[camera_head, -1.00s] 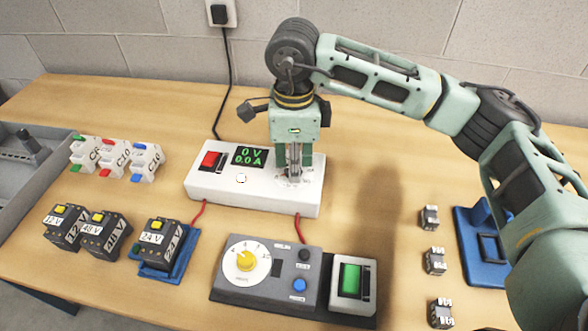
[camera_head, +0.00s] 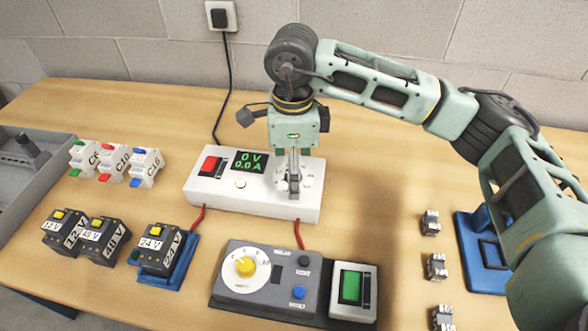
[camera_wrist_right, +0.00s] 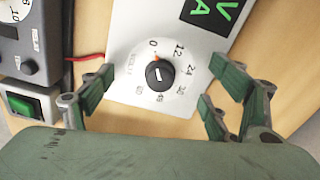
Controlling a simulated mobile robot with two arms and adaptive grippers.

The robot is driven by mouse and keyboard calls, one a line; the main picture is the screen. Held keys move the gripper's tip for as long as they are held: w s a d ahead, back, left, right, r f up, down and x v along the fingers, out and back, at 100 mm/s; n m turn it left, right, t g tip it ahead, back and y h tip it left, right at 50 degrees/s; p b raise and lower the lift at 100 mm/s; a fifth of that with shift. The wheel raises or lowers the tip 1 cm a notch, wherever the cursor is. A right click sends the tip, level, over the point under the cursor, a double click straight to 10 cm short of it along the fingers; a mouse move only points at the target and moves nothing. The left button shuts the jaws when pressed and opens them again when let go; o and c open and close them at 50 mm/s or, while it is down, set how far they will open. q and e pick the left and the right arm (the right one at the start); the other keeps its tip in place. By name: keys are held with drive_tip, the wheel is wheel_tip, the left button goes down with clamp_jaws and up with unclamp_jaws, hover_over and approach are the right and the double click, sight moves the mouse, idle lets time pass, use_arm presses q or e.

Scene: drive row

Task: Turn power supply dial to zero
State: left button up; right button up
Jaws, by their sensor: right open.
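The white power supply (camera_head: 225,193) stands on the bench, its display (camera_head: 251,161) reading 0 V and 0.0 A. In the right wrist view its black dial knob (camera_wrist_right: 159,75) sits in a round white scale marked 0 to 60. An orange mark on the knob's edge points close to 0. My right gripper (camera_head: 294,187) hangs down over the dial and partly hides it in the head view. In the right wrist view the right gripper (camera_wrist_right: 159,88) is open, its fingers on either side of the dial and apart from the knob. My left gripper is not in view.
A red switch (camera_head: 211,165) sits on the supply's left. Battery-like blocks (camera_head: 103,241) and labelled modules (camera_head: 113,162) stand left. A blue fixture (camera_head: 470,260) is right.

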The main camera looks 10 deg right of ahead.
drive_tip(key=shift+r+p, duration=1.65)
drive_tip(key=shift+r, duration=1.9)
